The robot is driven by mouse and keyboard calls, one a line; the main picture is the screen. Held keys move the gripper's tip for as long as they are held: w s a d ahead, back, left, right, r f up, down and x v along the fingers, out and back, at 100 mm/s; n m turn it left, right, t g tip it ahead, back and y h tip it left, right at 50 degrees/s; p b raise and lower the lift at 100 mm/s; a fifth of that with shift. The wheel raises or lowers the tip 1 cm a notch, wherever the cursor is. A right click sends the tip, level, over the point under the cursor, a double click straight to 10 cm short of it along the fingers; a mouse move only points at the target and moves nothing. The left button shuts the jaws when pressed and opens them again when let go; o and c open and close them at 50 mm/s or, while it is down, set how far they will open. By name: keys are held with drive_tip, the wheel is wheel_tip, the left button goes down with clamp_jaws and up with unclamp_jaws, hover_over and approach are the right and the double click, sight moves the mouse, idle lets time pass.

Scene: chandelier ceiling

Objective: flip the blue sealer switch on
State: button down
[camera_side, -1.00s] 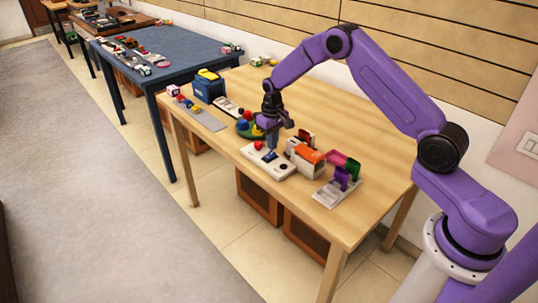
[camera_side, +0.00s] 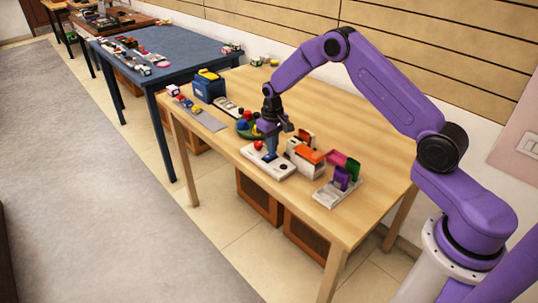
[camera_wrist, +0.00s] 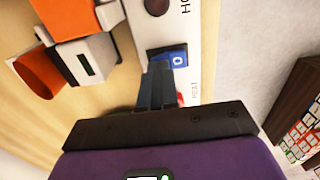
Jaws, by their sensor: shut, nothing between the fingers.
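The sealer is a low white panel (camera_side: 281,173) near the table's front edge. In the wrist view, its white face (camera_wrist: 184,28) carries dark lettering and a dark round knob. The blue switch (camera_wrist: 177,58) shows in the wrist view with a pale mark on it. My gripper (camera_wrist: 163,66) is shut and empty, pointing down with its grey-blue fingertips at the switch's edge and covering part of it. I cannot tell whether they touch.
A white and orange device (camera_side: 305,158) stands close to the right of the panel. A purple and green item on a pale base (camera_side: 327,195) is farther right. A blue box (camera_side: 208,87) and a grey tray (camera_side: 208,121) lie left. The table's right rear is clear.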

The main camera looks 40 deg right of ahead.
drive_tip(key=shift+f, duration=0.35)
drive_tip(key=shift+r, duration=3.5)
